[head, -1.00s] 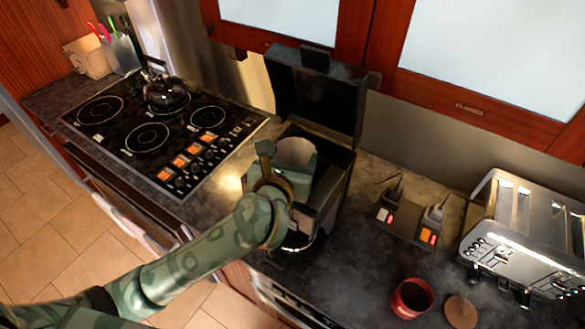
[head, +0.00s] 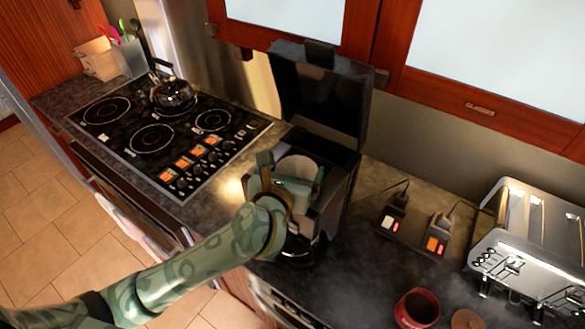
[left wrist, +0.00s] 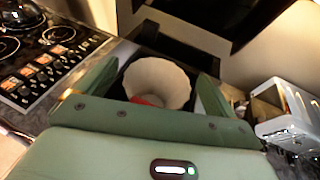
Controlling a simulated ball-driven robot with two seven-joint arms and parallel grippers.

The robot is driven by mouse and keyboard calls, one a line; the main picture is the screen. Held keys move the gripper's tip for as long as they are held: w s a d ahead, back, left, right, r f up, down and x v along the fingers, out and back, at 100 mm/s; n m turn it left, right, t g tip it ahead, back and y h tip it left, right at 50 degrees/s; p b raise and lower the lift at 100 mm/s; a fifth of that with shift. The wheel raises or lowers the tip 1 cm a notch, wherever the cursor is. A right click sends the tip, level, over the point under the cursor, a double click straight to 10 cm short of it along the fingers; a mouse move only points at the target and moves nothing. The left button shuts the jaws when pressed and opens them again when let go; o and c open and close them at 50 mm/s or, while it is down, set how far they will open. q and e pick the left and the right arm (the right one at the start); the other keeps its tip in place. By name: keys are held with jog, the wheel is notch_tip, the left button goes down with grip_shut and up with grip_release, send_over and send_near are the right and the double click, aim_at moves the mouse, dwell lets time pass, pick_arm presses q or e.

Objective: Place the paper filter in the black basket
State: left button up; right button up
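The white paper filter (head: 298,168) is a pale fluted cup, upright in the top opening of the coffee maker (head: 335,190), whose lid is raised. In the left wrist view the filter (left wrist: 157,82) stands between the two green fingers, with dark surface around it. This appears to be the black basket (left wrist: 122,88), mostly hidden by the filter and gripper. A small red patch shows at the filter's near lower side. My left gripper (head: 292,175) is open around the filter, its fingers spread to either side with gaps. My right gripper is not in view.
The raised black lid (head: 318,95) stands behind the gripper. A stove (head: 165,140) with a kettle (head: 172,95) is at the left. A power strip (head: 412,232), silver toaster (head: 535,240) and red mug (head: 417,308) are at the right. The front counter is clear.

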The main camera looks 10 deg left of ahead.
pick_arm(q)
jog(key=s+r+p, duration=0.2)
jog(key=s+p, duration=0.1)
jog(key=shift+a+r, duration=0.1)
jog(key=shift+r, duration=0.2)
jog(key=p+v, duration=0.2)
jog(key=v, duration=0.6)
jog(key=shift+s+p, duration=0.35)
jog(key=shift+s, duration=0.05)
jog(key=shift+a, duration=0.15)
